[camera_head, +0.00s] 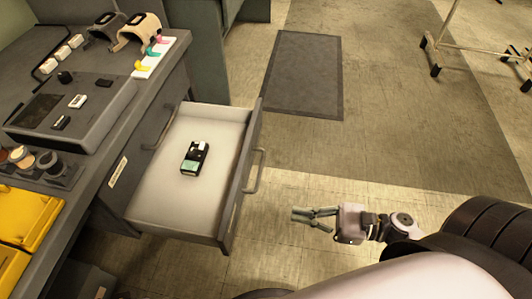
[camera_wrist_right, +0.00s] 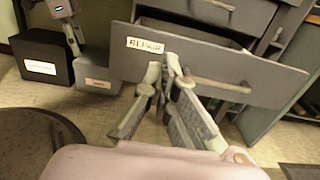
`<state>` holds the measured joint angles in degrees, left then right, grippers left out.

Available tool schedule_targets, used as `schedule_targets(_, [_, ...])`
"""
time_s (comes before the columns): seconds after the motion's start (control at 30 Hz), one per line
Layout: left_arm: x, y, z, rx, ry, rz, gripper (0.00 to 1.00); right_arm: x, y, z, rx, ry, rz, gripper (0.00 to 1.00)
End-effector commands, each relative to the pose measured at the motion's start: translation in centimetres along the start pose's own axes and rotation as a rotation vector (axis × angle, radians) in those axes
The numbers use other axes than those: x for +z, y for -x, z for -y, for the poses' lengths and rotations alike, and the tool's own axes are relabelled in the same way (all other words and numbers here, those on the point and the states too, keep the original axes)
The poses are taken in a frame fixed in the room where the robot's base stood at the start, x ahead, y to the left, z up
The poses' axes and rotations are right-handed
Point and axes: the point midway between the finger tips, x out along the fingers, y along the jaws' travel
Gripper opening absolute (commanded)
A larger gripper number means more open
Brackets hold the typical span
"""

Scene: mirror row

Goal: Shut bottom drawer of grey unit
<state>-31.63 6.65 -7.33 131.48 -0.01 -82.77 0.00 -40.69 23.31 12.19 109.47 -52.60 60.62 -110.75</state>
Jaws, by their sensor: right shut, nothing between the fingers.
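The grey unit's drawer (camera_head: 150,205) stands pulled out in the head view, its pale inside showing. A small black, white and green device (camera_head: 195,157) lies in it. In the right wrist view the drawer front (camera_wrist_right: 270,72) carries a REPAIR label and a bar handle. My right gripper (camera_head: 302,215) is shut and empty, to the right of the drawer front in the head view. In the right wrist view its fingertips (camera_wrist_right: 171,62) overlap the drawer front; contact cannot be told. What looks like my left gripper (camera_wrist_right: 72,30) shows partly at the upper left there, its jaws unclear.
Another labelled drawer front (camera_wrist_right: 222,8) sits above in the right wrist view. Dark labelled boxes (camera_wrist_right: 42,62) stand at the left. The counter holds a grey device (camera_head: 75,112) and a yellow tray (camera_head: 25,215). Floor with a dark mat (camera_head: 304,73) is open beyond the drawer.

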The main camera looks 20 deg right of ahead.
Motion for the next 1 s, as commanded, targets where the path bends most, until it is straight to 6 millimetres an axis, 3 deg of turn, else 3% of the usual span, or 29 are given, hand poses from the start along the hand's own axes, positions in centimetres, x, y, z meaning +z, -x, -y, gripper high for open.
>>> schedule_targets(0.6, [0.3,-1.6,-0.1,0.001,-0.001,0.009,0.66,0.2,-11.6,0.0,0.001,0.001,0.004,0.00])
schedule_targets(0.8, [0.5,-2.0,-0.1,0.002,0.000,0.016,0.66,0.1,-13.2,-0.1,0.001,-0.001,0.002,0.00])
schedule_targets(1.0, [0.6,-2.3,-0.1,0.002,-0.001,0.016,0.66,0.1,-13.4,-0.1,0.001,-0.001,0.001,0.00])
